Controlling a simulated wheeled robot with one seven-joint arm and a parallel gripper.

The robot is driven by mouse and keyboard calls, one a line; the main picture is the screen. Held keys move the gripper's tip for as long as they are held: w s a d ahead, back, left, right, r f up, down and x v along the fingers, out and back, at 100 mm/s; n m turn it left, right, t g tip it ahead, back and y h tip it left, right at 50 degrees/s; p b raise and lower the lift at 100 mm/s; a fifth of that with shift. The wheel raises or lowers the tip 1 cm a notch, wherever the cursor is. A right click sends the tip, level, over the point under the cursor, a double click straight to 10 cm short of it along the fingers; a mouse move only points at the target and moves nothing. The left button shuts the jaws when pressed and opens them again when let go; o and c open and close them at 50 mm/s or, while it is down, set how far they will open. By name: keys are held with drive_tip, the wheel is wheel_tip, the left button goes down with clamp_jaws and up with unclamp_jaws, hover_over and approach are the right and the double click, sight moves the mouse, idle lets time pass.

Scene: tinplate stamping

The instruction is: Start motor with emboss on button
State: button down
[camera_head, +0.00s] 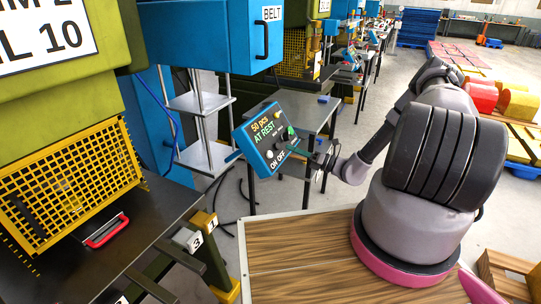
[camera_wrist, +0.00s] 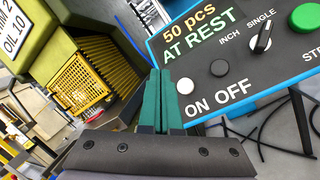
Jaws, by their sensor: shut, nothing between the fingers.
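The blue-framed control box (camera_head: 258,143) shows "50 pcs" and "AT REST" on its tilted dark face. In the wrist view, the box face (camera_wrist: 236,92) fills the upper right. The white button (camera_wrist: 185,86) sits above the word ON, and a black button (camera_wrist: 219,67) sits above OFF. In the head view, the white button (camera_head: 270,154) is at the lower part of the face. My gripper (camera_wrist: 160,72) has its two teal fingers together and empty. Its tips appear just left of the white button; contact cannot be told. In the head view, my gripper (camera_head: 301,153) is right of the box.
A black selector knob (camera_wrist: 262,38) marked INCH and SINGLE and a large green button (camera_wrist: 305,18) share the panel. A yellow-guarded press (camera_head: 75,185) stands at left, with a red-handled item (camera_head: 107,232) on its dark table. Blue machines and grey tables stand behind the box.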

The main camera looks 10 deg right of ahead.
sight(268, 152)
drive_tip(key=w+a+f, duration=0.3)
drive_tip(key=a, duration=0.1)
drive_tip(key=shift+a+f, duration=0.2)
drive_tip(key=shift+f, duration=0.2)
drive_tip(key=shift+w, duration=0.15)
idle(1.7)
drive_tip(key=shift+w+a+f, duration=0.15)
drive_tip(key=shift+a+f, duration=0.1)
drive_tip(key=shift+a, duration=0.05)
drive_tip(key=shift+w+a+f, duration=0.2)
drive_tip(key=shift+a+f, duration=0.05)
drive_tip(key=shift+a, duration=0.05)
idle(0.8)
idle(0.4)
drive_tip(key=shift+s+d+r, duration=0.4)
drive_tip(key=shift+d+r, duration=0.1)
drive_tip(key=shift+d, duration=0.05)
drive_tip(key=s+d+r, duration=0.2)
drive_tip(key=d+r, duration=0.1)
drive_tip(key=shift+s+d, duration=0.2)
idle(0.3)
